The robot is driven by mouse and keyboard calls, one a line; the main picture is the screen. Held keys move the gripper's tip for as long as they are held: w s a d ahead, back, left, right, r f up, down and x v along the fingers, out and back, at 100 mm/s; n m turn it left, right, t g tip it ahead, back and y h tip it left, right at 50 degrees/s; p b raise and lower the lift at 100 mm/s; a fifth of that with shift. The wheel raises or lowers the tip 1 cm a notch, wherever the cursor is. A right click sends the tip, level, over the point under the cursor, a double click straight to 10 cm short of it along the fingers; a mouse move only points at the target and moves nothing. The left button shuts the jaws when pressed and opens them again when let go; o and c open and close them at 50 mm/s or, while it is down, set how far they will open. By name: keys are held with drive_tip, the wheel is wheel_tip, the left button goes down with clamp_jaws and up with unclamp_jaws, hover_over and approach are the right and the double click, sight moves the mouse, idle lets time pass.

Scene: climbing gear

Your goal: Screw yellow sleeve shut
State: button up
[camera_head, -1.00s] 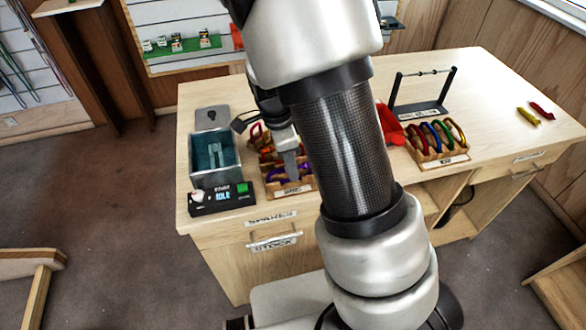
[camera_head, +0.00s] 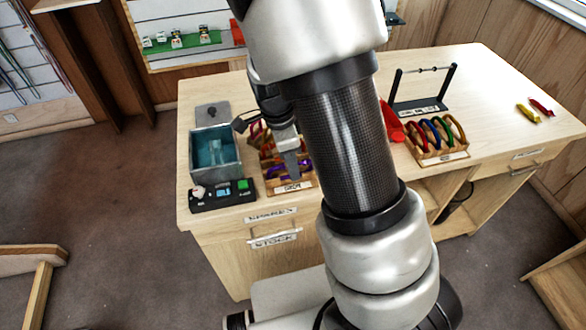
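No yellow screw sleeve can be made out for certain. A wooden rack (camera_head: 441,156) at the right of the bench holds several coloured carabiners, red, blue, green and yellowish. A yellow piece (camera_head: 527,114) lies at the far right of the bench beside a red piece (camera_head: 541,107). My gripper (camera_head: 291,172) points down over a left wooden tray (camera_head: 292,188) with purple, orange and red gear. My arm hides part of this tray. The fingers are too small and overlapped to show whether they are open or shut, or touching anything.
A box with teal inside (camera_head: 214,178) stands left of the tray, with a black control panel (camera_head: 222,195) in front. A black stand with a crossbar (camera_head: 420,107) and a red object (camera_head: 391,122) are behind the right rack. The bench's right part is largely clear.

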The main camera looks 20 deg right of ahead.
drive_tip(key=shift+s, duration=0.2)
drive_tip(key=shift+f, duration=0.15)
drive_tip(key=shift+f+b, duration=1)
drive_tip(key=shift+f, duration=0.25)
drive_tip(key=shift+w, duration=0.8)
